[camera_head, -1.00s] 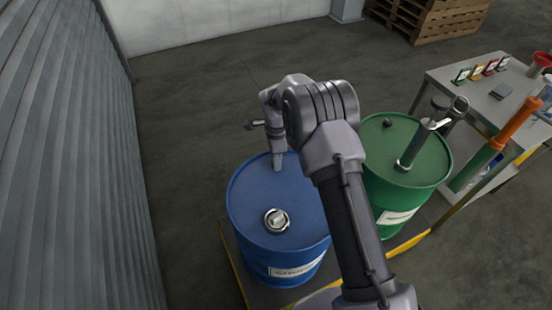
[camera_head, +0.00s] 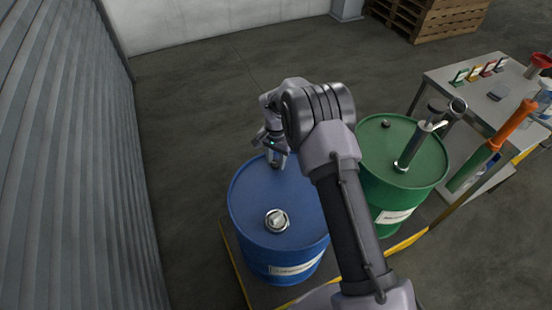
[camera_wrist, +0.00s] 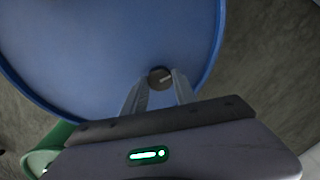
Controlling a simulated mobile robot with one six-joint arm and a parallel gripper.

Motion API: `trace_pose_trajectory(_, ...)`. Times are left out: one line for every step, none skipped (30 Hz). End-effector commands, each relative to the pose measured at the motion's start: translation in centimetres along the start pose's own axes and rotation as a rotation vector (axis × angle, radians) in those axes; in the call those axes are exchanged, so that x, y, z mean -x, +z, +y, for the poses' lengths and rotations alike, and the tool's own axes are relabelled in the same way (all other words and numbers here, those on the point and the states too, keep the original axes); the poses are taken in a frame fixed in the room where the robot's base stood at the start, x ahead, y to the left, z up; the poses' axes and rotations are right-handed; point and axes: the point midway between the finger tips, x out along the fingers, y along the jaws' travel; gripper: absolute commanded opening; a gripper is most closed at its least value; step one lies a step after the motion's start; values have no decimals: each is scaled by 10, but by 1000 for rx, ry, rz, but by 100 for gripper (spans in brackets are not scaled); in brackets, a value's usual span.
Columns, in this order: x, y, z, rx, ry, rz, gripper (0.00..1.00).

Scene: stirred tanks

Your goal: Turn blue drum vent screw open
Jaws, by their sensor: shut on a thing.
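The blue drum (camera_head: 250,195) stands upright in the head view, and its lid also fills much of the wrist view (camera_wrist: 90,50). The vent screw (camera_wrist: 160,77) is a small dark round fitting with a pale slot or ridge, near the lid's rim. My gripper (camera_head: 277,164) points down at the far part of the lid. In the wrist view its two fingers (camera_wrist: 161,82) reach to either side of the vent screw and are shut on it. In the head view the screw is mostly hidden by the fingers.
A larger silver cap (camera_head: 277,220) sits on the near part of the blue lid. A green drum (camera_head: 420,165) with a tall metal pump (camera_head: 412,150) stands close on the right. A grey bench (camera_head: 470,90) is beyond it. A corrugated wall (camera_head: 70,150) runs along the left.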

Motion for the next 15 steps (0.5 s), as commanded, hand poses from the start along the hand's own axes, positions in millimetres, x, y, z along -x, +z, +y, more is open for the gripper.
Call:
trace_pose_trajectory(2,0,0,41,-1,1,0)
trace_pose_trajectory(2,0,0,70,-1,1,0)
trace_pose_trajectory(2,0,0,108,-1,1,0)
trace_pose_trajectory(2,0,0,136,-1,1,0)
trace_pose_trajectory(1,0,0,165,-1,1,0)
trace_pose_trajectory(1,0,0,202,-1,1,0)
trace_pose_trajectory(1,0,0,230,-1,1,0)
trace_pose_trajectory(1,0,0,258,-1,1,0)
trace_pose_trajectory(1,0,0,294,-1,1,0)
trace_pose_trajectory(1,0,0,320,-1,1,0)
trace_pose_trajectory(1,0,0,346,-1,1,0)
trace_pose_trajectory(1,0,0,380,-1,1,0)
trace_pose_trajectory(1,0,0,404,-1,1,0)
trace_pose_trajectory(1,0,0,428,-1,2,0)
trace_pose_trajectory(1,-1,0,458,-1,2,0)
